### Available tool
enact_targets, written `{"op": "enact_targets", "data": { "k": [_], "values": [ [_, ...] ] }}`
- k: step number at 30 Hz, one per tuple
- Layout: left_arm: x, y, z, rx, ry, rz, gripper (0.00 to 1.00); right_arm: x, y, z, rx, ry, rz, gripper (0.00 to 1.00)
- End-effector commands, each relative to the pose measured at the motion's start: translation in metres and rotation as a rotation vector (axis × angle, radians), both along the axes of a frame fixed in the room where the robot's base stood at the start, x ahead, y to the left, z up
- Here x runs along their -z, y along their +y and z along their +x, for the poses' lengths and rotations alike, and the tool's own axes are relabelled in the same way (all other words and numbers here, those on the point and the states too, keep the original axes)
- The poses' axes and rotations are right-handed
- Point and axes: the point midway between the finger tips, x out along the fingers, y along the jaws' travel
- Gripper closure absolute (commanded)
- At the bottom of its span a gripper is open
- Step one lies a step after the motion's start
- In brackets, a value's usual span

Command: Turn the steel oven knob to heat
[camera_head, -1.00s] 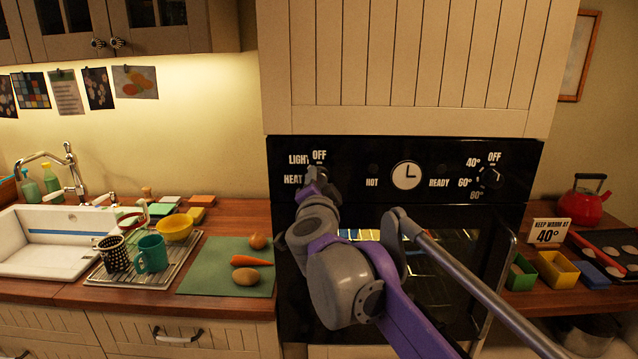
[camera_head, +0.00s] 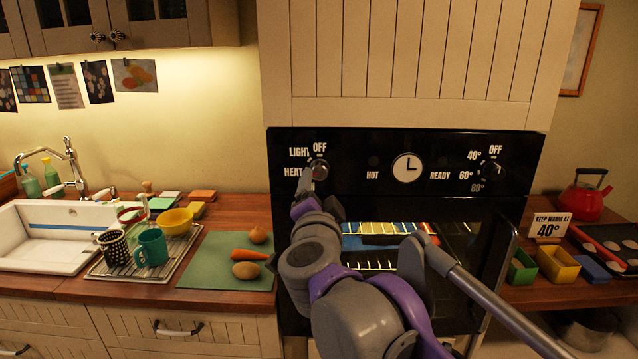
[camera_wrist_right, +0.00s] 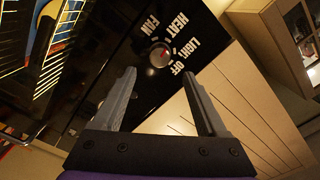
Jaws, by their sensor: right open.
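The steel oven knob (camera_head: 320,171) is on the black panel at the left, with OFF above it and LIGHT and HEAT to its left. It also shows in the right wrist view (camera_wrist_right: 160,55), round, with a red mark. I cannot tell exactly which label the mark points to. My right gripper (camera_wrist_right: 159,74) is open, its two fingers apart on either side of the line to the knob. The knob shows clear just beyond the fingertips, with nothing between them. In the head view the right gripper (camera_head: 306,181) is just below-left of the knob. My left gripper is out of view.
A second knob (camera_head: 491,172) with temperature labels is at the panel's right, and a clock (camera_head: 407,167) is between. The oven window is below. A green board (camera_head: 225,262) with vegetables lies on the left counter. A red kettle (camera_head: 587,200) stands at the right.

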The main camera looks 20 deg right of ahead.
Motion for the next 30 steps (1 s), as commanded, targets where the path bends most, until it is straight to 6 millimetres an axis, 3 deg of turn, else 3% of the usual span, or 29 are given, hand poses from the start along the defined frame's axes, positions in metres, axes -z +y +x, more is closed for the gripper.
{"op": "enact_targets", "data": {
  "k": [6,18,22,26,29,30],
  "values": [
    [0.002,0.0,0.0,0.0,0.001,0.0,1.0,0.0,0.008,-0.025,-0.001,0.0,0.0,0.25],
    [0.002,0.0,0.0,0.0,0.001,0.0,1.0,0.0,0.009,-0.028,-0.006,-0.001,-0.004,0.25],
    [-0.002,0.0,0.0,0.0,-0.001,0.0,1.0,0.008,0.019,-0.03,-0.095,-0.001,-0.06,0.25],
    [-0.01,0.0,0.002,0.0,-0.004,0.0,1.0,0.045,0.045,-0.044,-0.307,0.05,-0.201,0.25],
    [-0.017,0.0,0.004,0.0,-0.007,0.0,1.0,0.103,0.062,-0.07,-0.488,0.171,-0.342,0.25],
    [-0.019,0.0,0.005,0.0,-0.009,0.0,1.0,0.131,0.065,-0.084,-0.551,0.237,-0.395,0.25]
  ]
}}
